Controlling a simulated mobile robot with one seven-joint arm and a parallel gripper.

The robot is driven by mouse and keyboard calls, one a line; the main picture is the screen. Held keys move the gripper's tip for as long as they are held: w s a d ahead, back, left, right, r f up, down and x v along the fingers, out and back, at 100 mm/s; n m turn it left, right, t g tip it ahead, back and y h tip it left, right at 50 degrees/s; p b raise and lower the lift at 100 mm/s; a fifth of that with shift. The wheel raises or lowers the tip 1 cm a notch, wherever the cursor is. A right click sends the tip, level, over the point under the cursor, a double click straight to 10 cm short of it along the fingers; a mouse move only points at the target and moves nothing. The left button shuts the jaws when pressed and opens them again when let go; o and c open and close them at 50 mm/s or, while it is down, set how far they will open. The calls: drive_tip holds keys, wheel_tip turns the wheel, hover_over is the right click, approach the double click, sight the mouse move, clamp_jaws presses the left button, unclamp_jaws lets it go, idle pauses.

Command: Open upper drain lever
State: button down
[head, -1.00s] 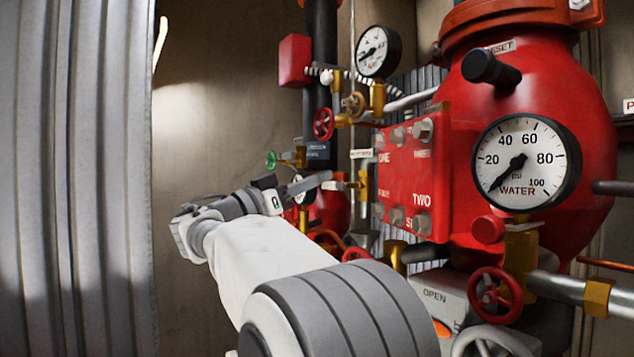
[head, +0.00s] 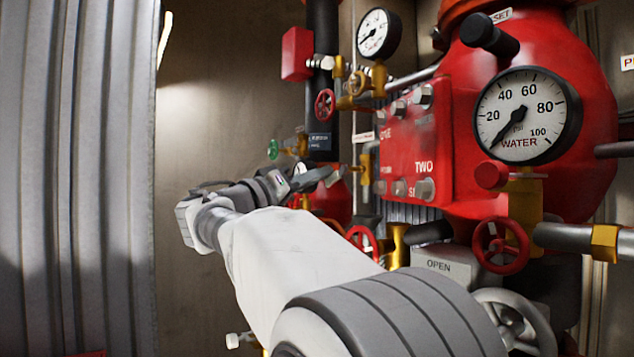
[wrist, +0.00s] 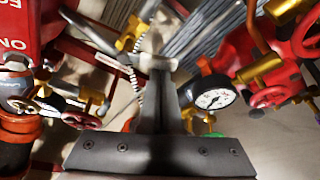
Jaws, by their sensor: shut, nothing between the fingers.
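A small brass valve (head: 365,172) with a short pale lever stands on a pipe left of the red panel in the head view; I take it for the upper drain lever. My gripper (head: 328,174) reaches in from the left with its fingers shut and its tips close beside this lever. In the wrist view my gripper (wrist: 158,75) points up the picture. A pale metal piece (wrist: 158,62) shows right at the fingertips, with brass fittings just above it. I cannot tell whether the fingers touch the lever. Nothing is held between them.
A red panel (head: 410,165) with large bolts stands right of the valve. A big red vessel with a water gauge (head: 527,115) is farther right. A green handwheel (head: 273,149) and a red handwheel (head: 325,104) are near my gripper. A corrugated wall (head: 75,180) bounds the left.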

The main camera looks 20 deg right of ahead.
drive_tip(key=n, duration=0.1)
drive_tip(key=f+n+t+y, duration=0.1)
drive_tip(key=n, duration=0.1)
drive_tip(key=n+b, duration=0.1)
drive_tip(key=shift+s+d+f+n, duration=0.1)
drive_tip(key=shift+s+f+n, duration=0.15)
drive_tip(key=shift+s+n, duration=0.1)
drive_tip(key=n, duration=0.1)
drive_tip(key=n+y, duration=0.1)
drive_tip(key=n+t, duration=0.1)
drive_tip(key=shift+s+f+y, duration=0.3)
drive_tip(key=n, duration=0.1)
drive_tip(key=s+f+n, duration=0.1)
drive_tip(key=n, duration=0.1)
drive_tip(key=n+y, duration=0.1)
drive_tip(key=shift+s+d+f+n, duration=0.15)
drive_tip(key=shift+s+d+n, duration=0.1)
drive_tip(key=shift+s, duration=0.2)
